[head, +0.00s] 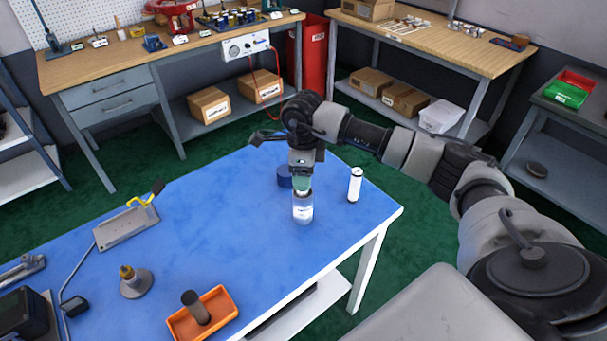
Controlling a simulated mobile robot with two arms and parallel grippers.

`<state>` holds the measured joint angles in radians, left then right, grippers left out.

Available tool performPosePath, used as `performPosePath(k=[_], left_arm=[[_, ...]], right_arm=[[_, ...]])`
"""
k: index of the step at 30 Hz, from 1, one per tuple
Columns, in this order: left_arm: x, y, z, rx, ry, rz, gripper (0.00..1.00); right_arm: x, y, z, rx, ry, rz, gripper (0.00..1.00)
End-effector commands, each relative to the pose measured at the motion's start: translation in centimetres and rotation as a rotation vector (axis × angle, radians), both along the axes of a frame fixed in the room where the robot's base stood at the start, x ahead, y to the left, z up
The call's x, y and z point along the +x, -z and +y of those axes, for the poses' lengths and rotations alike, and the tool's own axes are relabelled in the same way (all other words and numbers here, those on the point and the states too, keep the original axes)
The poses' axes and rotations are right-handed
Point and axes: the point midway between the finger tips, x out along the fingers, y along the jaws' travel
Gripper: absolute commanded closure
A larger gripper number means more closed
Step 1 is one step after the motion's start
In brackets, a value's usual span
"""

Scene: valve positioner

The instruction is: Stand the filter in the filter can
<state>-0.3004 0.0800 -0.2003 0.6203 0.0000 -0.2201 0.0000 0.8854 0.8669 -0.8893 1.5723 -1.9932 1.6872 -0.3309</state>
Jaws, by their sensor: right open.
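My right gripper (302,186) points straight down over the blue table, its fingers at the top of a silvery, clear-looking canister with a label (303,210), which looks like the filter can. The canister stands upright. Something pale green shows between the fingers and the canister's top; I cannot tell whether it is part of the filter or of the gripper. The gripper is open. A white cylinder with a dark spot on top (355,186) stands upright to the right, apart from the gripper. I cannot tell for sure which piece is the filter. My left gripper is out of view.
A dark blue round piece (285,177) is just behind the gripper. An orange tray (222,302) holds a dark grey cylinder (196,307). A metal plate (125,228) with a yellow-handled tool and a brass-topped fitting (134,283) are at left. The table's middle is clear.

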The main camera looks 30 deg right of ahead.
Motion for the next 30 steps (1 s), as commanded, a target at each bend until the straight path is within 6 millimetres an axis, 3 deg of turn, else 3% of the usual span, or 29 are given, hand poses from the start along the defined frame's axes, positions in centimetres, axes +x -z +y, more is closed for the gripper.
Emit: performPosePath(k=[9,15,30], left_arm=[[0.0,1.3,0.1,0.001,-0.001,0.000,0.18],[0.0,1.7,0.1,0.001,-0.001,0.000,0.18],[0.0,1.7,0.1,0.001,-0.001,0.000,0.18]], right_arm=[[0.1,-6.1,0.0,-0.001,-0.001,-0.007,0.39],[0.1,-9.0,0.0,0.000,0.000,-0.004,0.39],[0.0,-9.9,0.0,-0.001,0.000,-0.001,0.39]])
